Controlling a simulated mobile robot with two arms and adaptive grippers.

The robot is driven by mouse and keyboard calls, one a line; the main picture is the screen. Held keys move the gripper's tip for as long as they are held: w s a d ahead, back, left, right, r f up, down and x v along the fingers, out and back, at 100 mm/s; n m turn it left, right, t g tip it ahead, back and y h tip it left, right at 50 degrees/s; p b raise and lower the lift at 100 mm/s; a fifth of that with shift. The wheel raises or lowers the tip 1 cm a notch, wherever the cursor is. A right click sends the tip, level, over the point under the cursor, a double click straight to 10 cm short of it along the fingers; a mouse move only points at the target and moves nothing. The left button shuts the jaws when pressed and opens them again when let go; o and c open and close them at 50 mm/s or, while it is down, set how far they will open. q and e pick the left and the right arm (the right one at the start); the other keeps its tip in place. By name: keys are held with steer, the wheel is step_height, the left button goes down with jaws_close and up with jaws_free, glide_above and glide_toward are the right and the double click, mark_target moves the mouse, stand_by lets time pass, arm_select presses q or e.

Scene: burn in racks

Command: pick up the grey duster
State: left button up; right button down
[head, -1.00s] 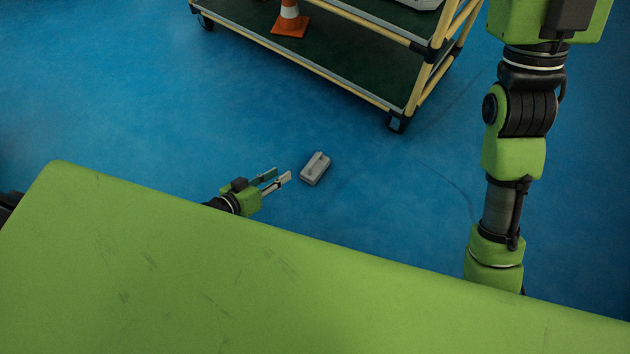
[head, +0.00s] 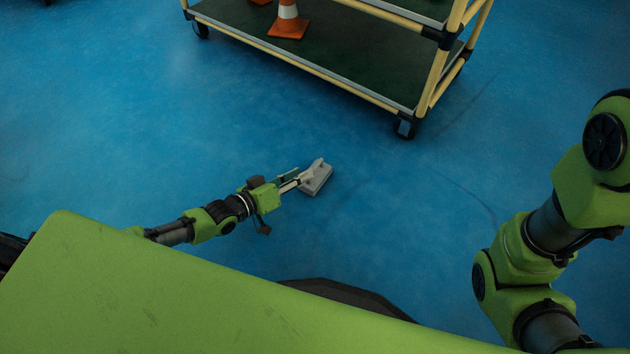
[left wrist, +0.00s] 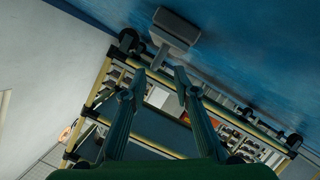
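The grey duster (head: 318,179) is a small block with a raised handle, lying on the blue floor in the head view. My left gripper (head: 293,181) reaches to its left side, and in that view its fingertips overlap the duster's near edge. In the left wrist view the duster (left wrist: 178,30) is just beyond the fingertips of my left gripper (left wrist: 159,72). The two fingers are apart, and the duster's handle points toward the gap between them. I cannot tell whether they touch it. My right gripper is out of view; only right arm links show.
A cart (head: 345,82) with cream tubes, dark shelves and castors stands behind the duster. An orange and white cone (head: 288,24) is on its lower shelf. The blue floor around the duster is clear. My green body fills the lower left.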

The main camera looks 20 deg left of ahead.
mark_target(315, 174)
arm_select(q)
steer(key=b+x, duration=0.1)
steer(key=x, duration=0.1)
steer(key=b+x, duration=0.3)
steer(key=shift+w+d+r, duration=0.3)
steer(key=shift+w+d, duration=0.05)
steer(key=shift+c, duration=0.4)
steer(key=shift+r, duration=0.1)
jaws_close()
